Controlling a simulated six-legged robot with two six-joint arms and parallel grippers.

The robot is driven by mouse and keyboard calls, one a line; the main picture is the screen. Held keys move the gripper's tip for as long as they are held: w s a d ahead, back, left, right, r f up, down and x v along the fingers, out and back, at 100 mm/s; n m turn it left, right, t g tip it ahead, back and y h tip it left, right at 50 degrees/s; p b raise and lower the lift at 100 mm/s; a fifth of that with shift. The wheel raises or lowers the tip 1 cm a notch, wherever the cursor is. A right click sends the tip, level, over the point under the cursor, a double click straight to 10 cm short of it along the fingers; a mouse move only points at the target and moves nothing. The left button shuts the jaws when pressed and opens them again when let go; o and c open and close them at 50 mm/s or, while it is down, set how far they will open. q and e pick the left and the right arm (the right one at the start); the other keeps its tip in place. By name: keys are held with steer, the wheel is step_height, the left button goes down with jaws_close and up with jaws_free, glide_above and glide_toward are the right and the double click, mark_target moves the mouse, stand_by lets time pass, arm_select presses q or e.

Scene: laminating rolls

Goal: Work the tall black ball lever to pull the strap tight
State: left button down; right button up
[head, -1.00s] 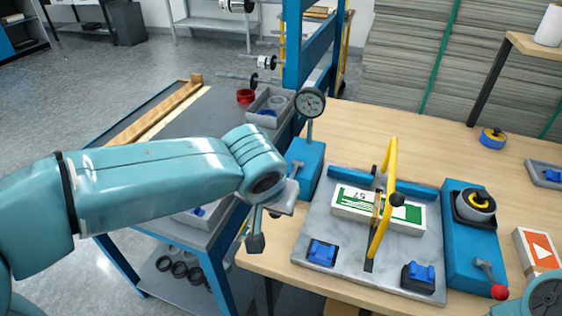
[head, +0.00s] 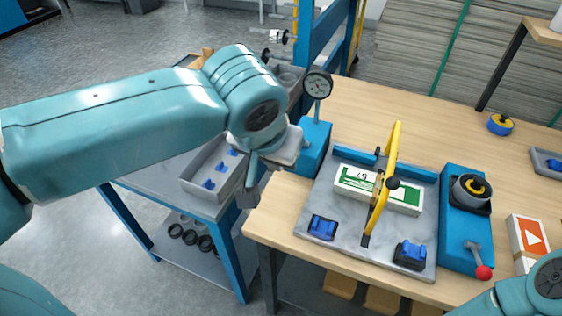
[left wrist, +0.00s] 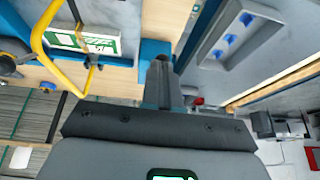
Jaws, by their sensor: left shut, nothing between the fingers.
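A black ball (head: 392,183), which looks like the top of the tall lever, shows beside the yellow arch (head: 377,215) on the grey plate. Its shaft is hard to make out from above. A narrow brown strap (head: 380,186) crosses the white and green box (head: 352,184) under the arch. My left gripper (head: 252,182) hangs left of the plate, near the table's edge, apart from the ball. In the left wrist view its fingers (left wrist: 161,72) are shut and empty, with the yellow arch (left wrist: 40,42) off to the left. My right gripper is out of view.
The blue block with the dial gauge (head: 318,84) stands just beyond my left gripper. A red-ball lever (head: 483,272) sits on the blue base (head: 455,245) at right. Blue clamps (head: 323,227) stand on the plate's front. A grey tray (head: 192,180) lies on the left cart.

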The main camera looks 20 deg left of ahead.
arm_select(q)
steer(key=shift+v, duration=1.2)
steer(key=shift+f, duration=0.1)
